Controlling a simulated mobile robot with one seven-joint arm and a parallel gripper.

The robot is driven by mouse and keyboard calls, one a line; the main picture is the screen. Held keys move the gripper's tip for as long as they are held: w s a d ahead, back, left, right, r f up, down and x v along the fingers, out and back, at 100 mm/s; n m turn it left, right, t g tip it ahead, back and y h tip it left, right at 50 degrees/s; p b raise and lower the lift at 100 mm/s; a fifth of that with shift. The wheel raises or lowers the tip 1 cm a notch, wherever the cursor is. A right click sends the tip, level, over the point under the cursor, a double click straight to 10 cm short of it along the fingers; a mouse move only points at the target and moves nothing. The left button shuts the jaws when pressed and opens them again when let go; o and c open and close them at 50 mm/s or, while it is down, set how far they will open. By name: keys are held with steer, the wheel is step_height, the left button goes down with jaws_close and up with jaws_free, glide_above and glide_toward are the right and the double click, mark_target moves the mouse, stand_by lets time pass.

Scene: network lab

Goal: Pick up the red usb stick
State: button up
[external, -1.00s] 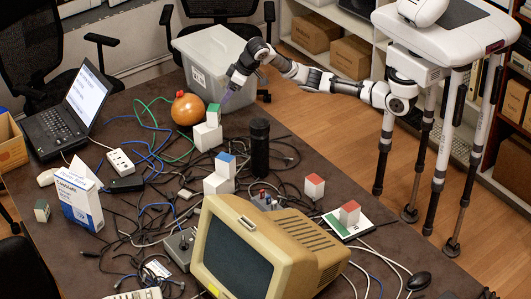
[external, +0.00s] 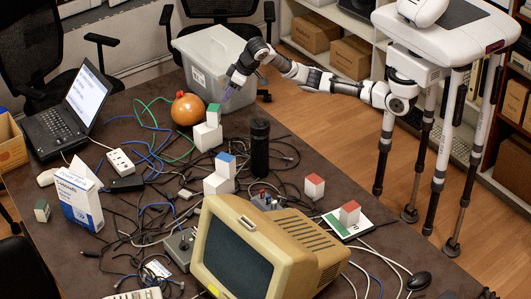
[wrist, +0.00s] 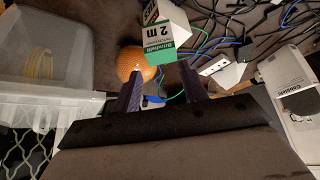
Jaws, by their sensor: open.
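I cannot make out a red usb stick for certain. In the external view, small upright pieces, one of them reddish (external: 263,192), stand in a small grey holder (external: 266,203) near the table's middle. They are too small to identify. My gripper (external: 226,95) is above the far end of the table, well away from that holder and beside a green-topped box (external: 214,111). In the wrist view my gripper (wrist: 160,88) has its two dark fingers apart with nothing held between them. The green and white box (wrist: 160,35) lies beyond the fingertips.
An orange ball-like object (external: 187,109) stands left of the green-topped box. A black cylinder (external: 260,147), a blue-topped box (external: 225,162) and a beige monitor (external: 236,255) are obstacles. Tangled cables cover the middle.

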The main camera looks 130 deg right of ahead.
steer(key=w+a+r+m+t+h+p, duration=0.1)
steer(key=w+a+r+m+t, duration=0.2)
steer(key=r, duration=0.7)
steer(key=w+a+r+m+t+p, duration=0.15)
steer(key=w+a+r+m, duration=0.3)
steer(key=r, duration=0.65)
steer(key=m+g+y+p, duration=0.2)
steer(key=g+y, duration=0.2)
steer(key=g, duration=0.5)
glide_above(262, 190)
steer(key=a, duration=0.1)
step_height(262, 190, down, 25)
steer(key=shift+n, duration=0.25)
steer(key=f, duration=0.7)
steer(key=shift+w+f, duration=0.3)
steer(key=shift+f, duration=0.05)
steer(key=shift+s+d+f+p, duration=0.1)
steer(key=shift+d+f+p, duration=0.15)
steer(key=shift+f, duration=0.85)
steer(key=shift+s+d+f+p, duration=0.1)
steer(key=shift+s+f+p, duration=0.1)
steer(key=shift+f, duration=0.85)
steer(key=shift+s+d+f+p, duration=0.1)
steer(key=shift+d+f+p, duration=0.15)
steer(key=shift+f, duration=0.85)
jaws_close()
steer(key=shift+r, duration=0.1)
